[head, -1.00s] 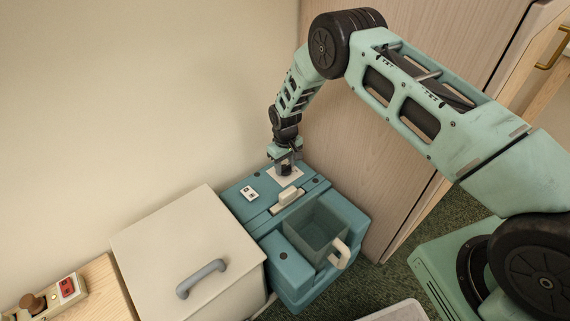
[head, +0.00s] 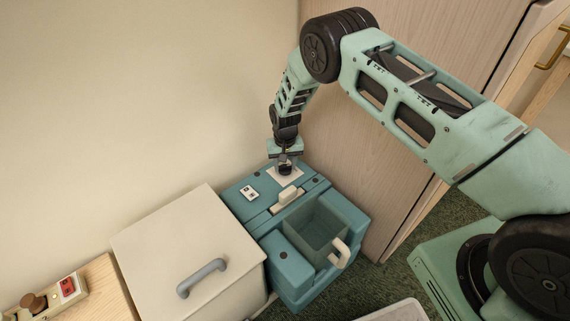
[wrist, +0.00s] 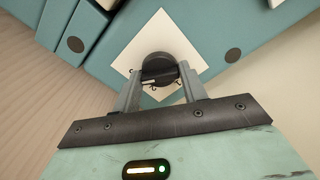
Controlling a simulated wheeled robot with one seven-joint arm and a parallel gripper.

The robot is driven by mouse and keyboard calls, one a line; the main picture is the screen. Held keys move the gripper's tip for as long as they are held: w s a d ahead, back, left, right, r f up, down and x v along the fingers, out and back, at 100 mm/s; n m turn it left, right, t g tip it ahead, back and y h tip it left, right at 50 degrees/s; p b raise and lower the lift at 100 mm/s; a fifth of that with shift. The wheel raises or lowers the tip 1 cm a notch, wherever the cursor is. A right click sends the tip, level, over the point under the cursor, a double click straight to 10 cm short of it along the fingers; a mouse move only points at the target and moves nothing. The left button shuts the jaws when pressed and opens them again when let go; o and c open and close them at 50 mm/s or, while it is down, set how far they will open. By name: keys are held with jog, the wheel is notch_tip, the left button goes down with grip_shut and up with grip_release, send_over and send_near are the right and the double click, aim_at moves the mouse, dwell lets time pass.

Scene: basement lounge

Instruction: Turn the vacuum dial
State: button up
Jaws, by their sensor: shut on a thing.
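The vacuum (head: 262,193) is a teal boxy machine standing against the wall. Its dial (wrist: 158,66) is a dark round knob on a white square plate (wrist: 155,30), which also shows at the back of the machine's top in the head view (head: 297,176). My gripper (wrist: 160,80) is above the plate, pointing down, with its two grey fingers closed on either side of the dial. In the head view my gripper (head: 285,167) mostly hides the dial. The dial's pointer mark is not clear.
A cream box with a grey handle (head: 190,250) stands left of the vacuum. A wooden panel (head: 350,120) rises close on its right. A bin with a cream handle (head: 318,232) sits in the vacuum's front. A small switch plate (head: 249,193) is on its top.

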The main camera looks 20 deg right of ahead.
aim_at(285, 165)
dwell(0.3)
jog(key=o, duration=1)
jog(key=shift+r, duration=0.1)
notch_tip(285, 165, up, 17)
jog(key=p, duration=0.3)
jog(key=shift+r+p, duration=0.1)
jog(key=shift+p, duration=0.3)
